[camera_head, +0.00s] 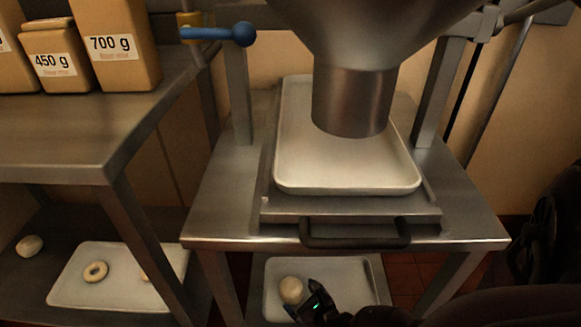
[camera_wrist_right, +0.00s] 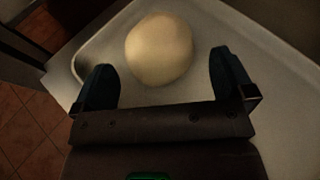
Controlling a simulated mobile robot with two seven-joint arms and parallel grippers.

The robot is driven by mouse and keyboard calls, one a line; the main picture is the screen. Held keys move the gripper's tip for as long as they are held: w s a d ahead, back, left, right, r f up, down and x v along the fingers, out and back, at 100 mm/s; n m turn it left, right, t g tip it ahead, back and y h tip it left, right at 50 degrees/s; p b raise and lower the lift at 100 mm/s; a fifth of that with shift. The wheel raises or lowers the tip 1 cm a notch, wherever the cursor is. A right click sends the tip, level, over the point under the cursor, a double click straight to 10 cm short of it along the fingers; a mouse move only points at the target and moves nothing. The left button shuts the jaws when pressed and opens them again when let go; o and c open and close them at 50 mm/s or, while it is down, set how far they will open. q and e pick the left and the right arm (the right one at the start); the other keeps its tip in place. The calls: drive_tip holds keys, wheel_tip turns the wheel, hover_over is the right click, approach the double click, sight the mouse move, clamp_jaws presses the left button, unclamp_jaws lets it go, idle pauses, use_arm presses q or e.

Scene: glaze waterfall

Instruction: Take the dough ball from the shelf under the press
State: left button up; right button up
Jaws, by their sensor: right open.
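The dough ball (camera_head: 291,290) is pale and round and lies in a light tray (camera_head: 345,275) on the shelf under the press (camera_head: 349,100). My right gripper (camera_head: 306,306) is right beside the ball, at its lower right in the head view. In the right wrist view the ball (camera_wrist_right: 159,49) lies just beyond the open, empty fingers of this gripper (camera_wrist_right: 165,82), roughly centred between them. I cannot tell whether a finger touches it. My left gripper is not in view.
The press table (camera_head: 215,225) and its black handle (camera_head: 355,233) are above the shelf. A low shelf at left holds another tray (camera_head: 75,290) with a dough ring (camera_head: 96,271), and a separate dough piece (camera_head: 30,246). Labelled boxes (camera_head: 125,45) stand on the left counter.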

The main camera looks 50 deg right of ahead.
sight(294, 298)
drive_tip(key=b+x, duration=0.1)
drive_tip(key=x, duration=0.2)
drive_tip(key=shift+a+f, duration=0.1)
drive_tip(key=shift+f, duration=0.15)
drive_tip(key=shift+w, duration=0.35)
drive_tip(key=c, duration=0.8)
